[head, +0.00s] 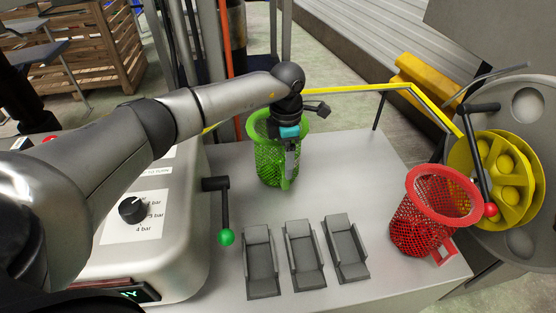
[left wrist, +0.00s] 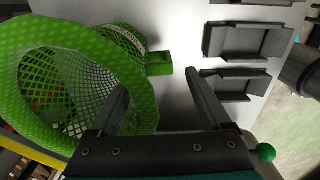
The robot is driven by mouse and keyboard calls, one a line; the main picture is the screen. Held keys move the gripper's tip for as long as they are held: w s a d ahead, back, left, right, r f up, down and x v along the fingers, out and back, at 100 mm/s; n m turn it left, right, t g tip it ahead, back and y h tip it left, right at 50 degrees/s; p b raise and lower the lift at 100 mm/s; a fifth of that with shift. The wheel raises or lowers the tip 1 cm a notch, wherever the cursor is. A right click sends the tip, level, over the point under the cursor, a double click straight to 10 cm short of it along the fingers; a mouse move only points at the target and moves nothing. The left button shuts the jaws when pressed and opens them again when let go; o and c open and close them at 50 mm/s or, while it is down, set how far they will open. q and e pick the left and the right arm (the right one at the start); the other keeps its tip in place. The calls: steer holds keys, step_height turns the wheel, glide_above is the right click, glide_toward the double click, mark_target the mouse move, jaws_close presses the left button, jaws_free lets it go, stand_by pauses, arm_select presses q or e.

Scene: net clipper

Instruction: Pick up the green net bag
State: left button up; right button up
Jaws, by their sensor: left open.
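The green net bag (head: 266,168) stands upright on the grey table near its back edge, its round rim open at the top. My left gripper (head: 291,168) points down at the right side of the bag and hides part of it. In the left wrist view the bag's rim and mesh (left wrist: 32,40) fill the left side. A small green tab (left wrist: 159,63) sticks out from the bag near its base. The open left fingers (left wrist: 162,88) are empty, with the tab beyond the gap between them. The left finger overlaps the bag's rim in this view; contact is unclear. My right gripper is not in view.
A red net bag (head: 420,228) stands at the table's right edge beside a yellow wheel (head: 503,170). Several grey holders (head: 304,256) sit in front. A machine with a green-knobbed lever (head: 226,236) stands left. A yellow rail (head: 350,91) runs behind. The table's middle is clear.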

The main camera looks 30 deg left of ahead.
arm_select(q)
step_height(320, 180, down, 3)
steer(key=shift+r, duration=0.2)
steer(key=shift+c, duration=0.3)
steer(key=c, duration=0.4)
jaws_close()
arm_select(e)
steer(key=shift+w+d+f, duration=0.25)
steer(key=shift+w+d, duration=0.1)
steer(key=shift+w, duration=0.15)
